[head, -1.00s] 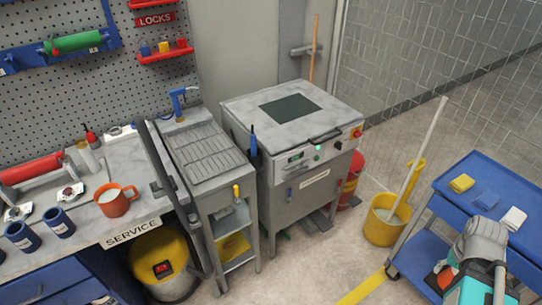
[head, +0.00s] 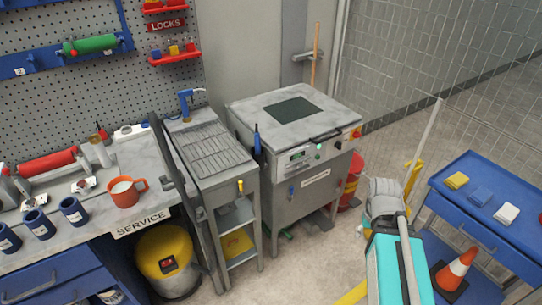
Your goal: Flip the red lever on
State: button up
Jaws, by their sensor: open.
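A small red rotary handle on a yellow plate (head: 356,132) is at the right end of the front panel of the grey machine (head: 312,160). It is the only lever-like red part I see there, and its setting is too small to read. A green button and a small lit display are to its left on the same panel. My gripper (head: 386,190) is at the end of my arm, right of and nearer than the machine, apart from the handle. It is seen from behind, is open and holds nothing visible; its fingertips are hard to make out.
A drain table (head: 208,155) and a service bench (head: 150,205) with an orange mug (head: 125,191) stand left. A blue cart (head: 490,215) with cloths and an orange cone (head: 458,268) stand right. Floor is clear before the machine.

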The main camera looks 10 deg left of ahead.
aim_at(340, 186)
jog(key=u, duration=0.5)
jog(key=i, duration=1.05)
